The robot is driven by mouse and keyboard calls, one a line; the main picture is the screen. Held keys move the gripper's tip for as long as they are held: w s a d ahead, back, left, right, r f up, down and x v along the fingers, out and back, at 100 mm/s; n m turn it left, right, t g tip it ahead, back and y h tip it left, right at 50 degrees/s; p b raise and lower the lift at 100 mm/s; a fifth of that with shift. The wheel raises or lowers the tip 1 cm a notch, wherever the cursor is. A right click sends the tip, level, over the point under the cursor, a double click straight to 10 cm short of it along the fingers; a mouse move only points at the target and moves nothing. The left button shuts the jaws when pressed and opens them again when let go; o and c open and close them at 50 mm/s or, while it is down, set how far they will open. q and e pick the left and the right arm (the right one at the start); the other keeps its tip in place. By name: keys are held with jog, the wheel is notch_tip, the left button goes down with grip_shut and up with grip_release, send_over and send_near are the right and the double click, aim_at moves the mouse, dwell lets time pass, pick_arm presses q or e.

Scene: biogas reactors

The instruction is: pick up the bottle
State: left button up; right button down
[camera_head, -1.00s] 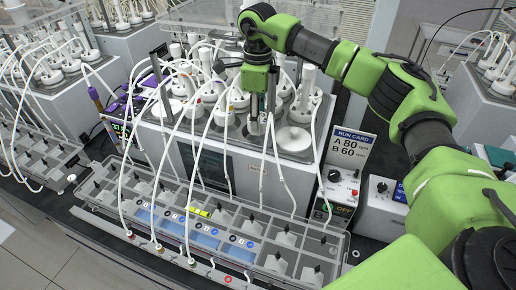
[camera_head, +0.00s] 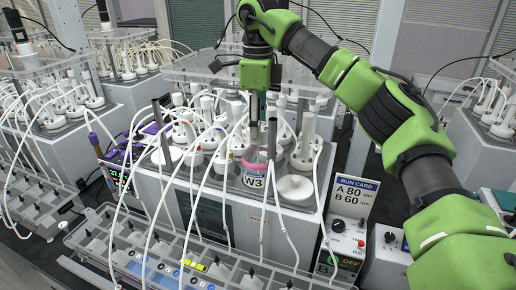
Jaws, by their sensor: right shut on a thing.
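The bottle (camera_head: 254,180) has a white label reading W3 and a pink band at its top. It is upright at the front of the reactor bath among other white-capped bottles. My right gripper (camera_head: 257,142) points straight down above it and is shut on it. The fingers are narrow and partly hidden by tubes and posts, so the exact grip is hard to see. I cannot tell whether the bottle's base is clear of the bath. My left gripper is not in view.
A white round lid (camera_head: 294,188) lies on the bath top, right of the bottle. White tubes hang in front down to the clear tray rack (camera_head: 225,268). A run card (camera_head: 354,200) reading A 80, B 60 stands at right above a control box (camera_head: 343,240).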

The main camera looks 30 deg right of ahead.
notch_tip(320, 180, up, 6)
jog(key=p, duration=0.1)
jog(key=s+a+b, duration=0.3)
jog(key=a+b, duration=0.1)
jog(key=a, duration=1.4)
jog(key=shift+r, duration=0.25)
jog(key=shift+d, duration=0.1)
notch_tip(320, 180, up, 17)
jog(key=p, duration=1.2)
jog(key=shift+p, duration=0.4)
dwell(0.9)
dwell(0.3)
